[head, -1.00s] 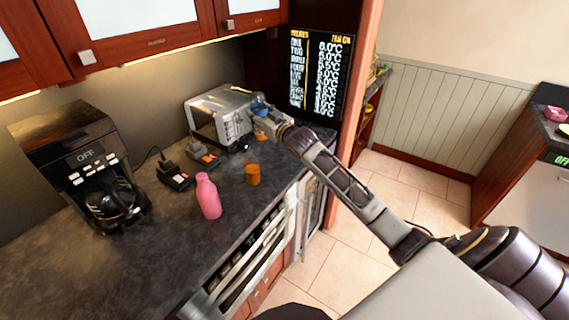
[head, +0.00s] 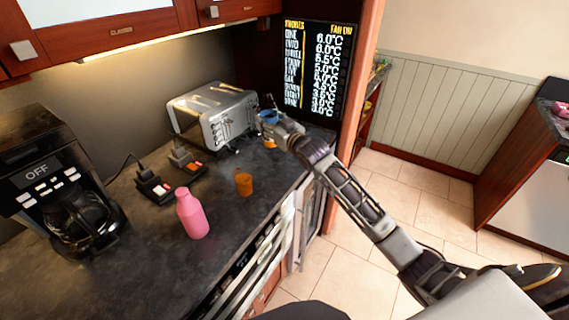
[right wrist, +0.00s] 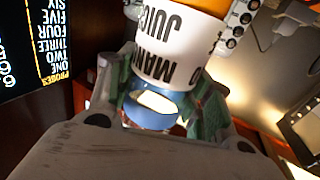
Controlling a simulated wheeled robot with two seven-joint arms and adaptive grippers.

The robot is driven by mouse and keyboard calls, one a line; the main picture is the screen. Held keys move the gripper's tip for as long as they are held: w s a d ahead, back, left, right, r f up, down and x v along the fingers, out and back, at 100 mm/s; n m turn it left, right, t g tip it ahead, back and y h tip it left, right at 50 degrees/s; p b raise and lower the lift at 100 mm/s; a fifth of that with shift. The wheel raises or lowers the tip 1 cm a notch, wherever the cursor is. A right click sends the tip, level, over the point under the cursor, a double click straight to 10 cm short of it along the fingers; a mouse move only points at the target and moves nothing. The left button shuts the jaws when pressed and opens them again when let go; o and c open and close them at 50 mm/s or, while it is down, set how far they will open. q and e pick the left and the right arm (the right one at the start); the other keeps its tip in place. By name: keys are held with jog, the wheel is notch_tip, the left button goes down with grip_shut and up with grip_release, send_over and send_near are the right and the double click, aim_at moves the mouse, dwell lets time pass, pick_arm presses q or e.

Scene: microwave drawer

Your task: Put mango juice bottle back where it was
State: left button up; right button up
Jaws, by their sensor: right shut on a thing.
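The mango juice bottle has a blue cap (head: 268,116), an orange body and a white label (right wrist: 165,52) reading upside down in the right wrist view. My right gripper (head: 274,128) is shut on the bottle near its blue cap, with a finger on each side in the right wrist view. In the head view the bottle is just right of the silver toaster, at the far end of the counter, in front of the black display. The gripper hides most of it there, and I cannot tell whether its base touches the counter. My left gripper is not in view.
The toaster (head: 212,118) stands close left of my gripper. A black display (head: 318,72) is behind it.

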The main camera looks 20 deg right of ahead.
jog(key=shift+w+d+f, duration=0.1)
jog(key=shift+d, duration=0.2)
jog(key=shift+w+d+f, duration=0.15)
jog(key=shift+d+f, duration=0.15)
jog(key=shift+a+r, duration=0.1)
jog(key=shift+f, duration=3.2)
jog(key=shift+f, duration=0.1)
jog(key=shift+f, duration=1.8)
